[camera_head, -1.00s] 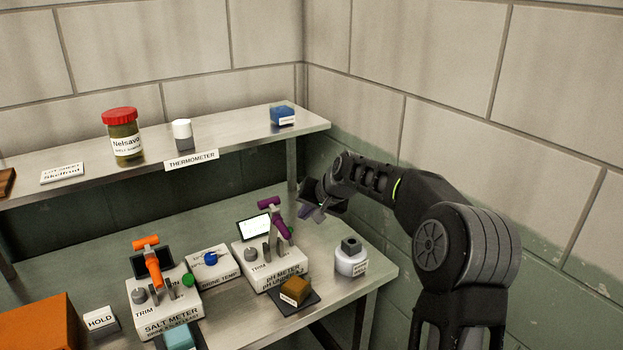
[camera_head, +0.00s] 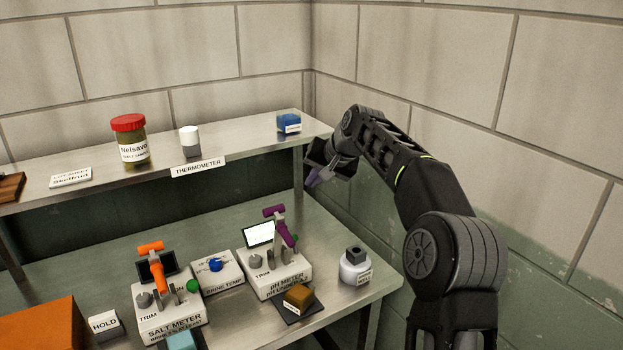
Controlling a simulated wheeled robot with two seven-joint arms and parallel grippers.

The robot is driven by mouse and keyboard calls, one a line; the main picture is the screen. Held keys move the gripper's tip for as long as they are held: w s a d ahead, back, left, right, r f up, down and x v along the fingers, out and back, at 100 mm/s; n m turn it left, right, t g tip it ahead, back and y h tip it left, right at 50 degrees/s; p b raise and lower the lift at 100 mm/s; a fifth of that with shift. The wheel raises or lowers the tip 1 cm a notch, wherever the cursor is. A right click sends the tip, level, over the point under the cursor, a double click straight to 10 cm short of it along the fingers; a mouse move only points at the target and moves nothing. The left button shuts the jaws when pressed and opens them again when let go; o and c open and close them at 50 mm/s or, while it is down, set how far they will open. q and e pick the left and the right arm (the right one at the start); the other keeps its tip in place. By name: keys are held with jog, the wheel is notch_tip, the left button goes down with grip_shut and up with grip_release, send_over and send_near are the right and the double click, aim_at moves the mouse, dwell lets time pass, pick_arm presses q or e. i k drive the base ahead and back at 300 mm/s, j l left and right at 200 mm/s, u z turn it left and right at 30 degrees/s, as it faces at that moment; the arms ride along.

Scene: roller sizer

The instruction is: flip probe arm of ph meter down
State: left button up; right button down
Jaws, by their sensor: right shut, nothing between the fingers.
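The pH meter (camera_head: 277,280) is a white box with a lit screen, a grey trim knob and a green button, standing on the right part of the metal table. Its purple probe arm (camera_head: 281,227) stands raised, with a crossbar at its top. My right gripper (camera_head: 318,177) is shut and empty, above and to the right of the probe arm and apart from it, near the right end of the shelf. My left gripper is not in view.
The salt meter (camera_head: 169,317) with a raised orange arm (camera_head: 156,268) stands to the left. The brine temp box (camera_head: 217,277) sits between the meters. A brown block (camera_head: 298,296) lies in front, and a white jar (camera_head: 355,266) stands right. The shelf (camera_head: 235,148) runs above.

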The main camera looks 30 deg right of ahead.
aim_at(280, 231)
jog(key=k+l, duration=0.1)
jog(key=k, duration=0.9)
